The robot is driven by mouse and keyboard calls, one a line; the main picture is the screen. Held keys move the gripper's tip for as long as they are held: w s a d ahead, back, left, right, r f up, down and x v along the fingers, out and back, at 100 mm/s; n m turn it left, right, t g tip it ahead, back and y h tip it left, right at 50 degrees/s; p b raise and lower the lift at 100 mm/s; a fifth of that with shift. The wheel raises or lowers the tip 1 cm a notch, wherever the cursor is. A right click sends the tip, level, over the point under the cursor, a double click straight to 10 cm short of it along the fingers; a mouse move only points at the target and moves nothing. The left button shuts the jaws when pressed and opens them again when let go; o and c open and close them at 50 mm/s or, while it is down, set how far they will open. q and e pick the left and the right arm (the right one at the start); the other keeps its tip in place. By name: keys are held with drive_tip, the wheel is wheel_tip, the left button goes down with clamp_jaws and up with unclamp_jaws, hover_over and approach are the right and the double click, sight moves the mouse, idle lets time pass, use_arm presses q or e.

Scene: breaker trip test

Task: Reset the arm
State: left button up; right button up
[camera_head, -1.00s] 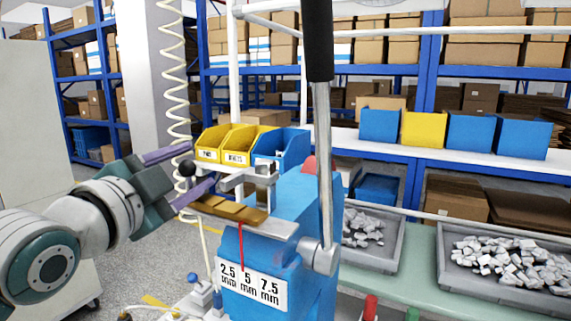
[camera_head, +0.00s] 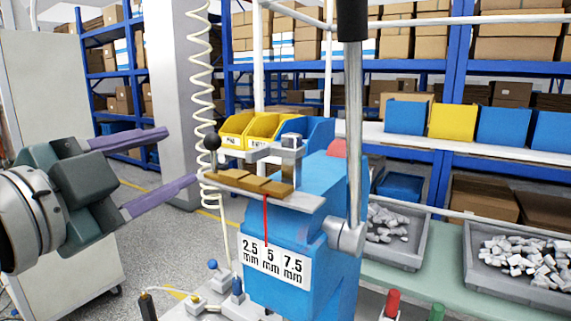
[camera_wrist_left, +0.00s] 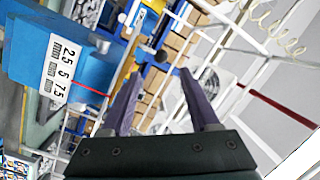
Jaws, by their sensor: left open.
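My left gripper (camera_head: 182,160) is open and empty at the left of the head view, with its two purple fingers pointing right. A blue press-like machine (camera_head: 305,240) stands right of it, labelled 2.5, 5 and 7.5 mm. A small arm with a black ball knob (camera_head: 212,141) stands at the left of the machine's top, just right of the fingertips and apart from them. In the left wrist view the knob (camera_wrist_left: 161,56) shows beyond the fingers (camera_wrist_left: 155,100). A tall lever (camera_head: 354,130) with a black grip rises at the machine's right side. My right gripper is not seen.
Yellow bins (camera_head: 255,130) and a blue bin stand behind the machine. Grey trays (camera_head: 410,255) with light pieces lie to the right. Red and green buttons (camera_head: 392,303) are at the front. The floor between gripper and machine is clear.

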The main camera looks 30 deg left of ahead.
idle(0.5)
use_arm(q)
drive_tip(key=s+d+f+n+g+h, duration=0.1)
drive_tip(key=s+d+f+n+g, duration=0.25)
drive_tip(key=f, duration=0.35)
drive_tip(key=s+d+f+n+g+h, duration=0.1)
drive_tip(key=s+d+f+n+g, duration=0.15)
drive_tip(key=f+g, duration=0.35)
drive_tip(key=s+d+f+n+g, duration=0.1)
drive_tip(key=s+d+f+g, duration=0.15)
drive_tip(key=s, duration=0.35)
drive_tip(key=s+d+f+n+g, duration=0.1)
drive_tip(key=s+d+f+g, duration=0.1)
drive_tip(key=s+f+g, duration=0.3)
wheel_tip(320, 180, up, 19)
drive_tip(key=t+p, duration=0.2)
drive_tip(key=p, duration=1.6)
drive_tip(key=shift+s+a+t, duration=0.15)
drive_tip(key=shift+t, duration=0.25)
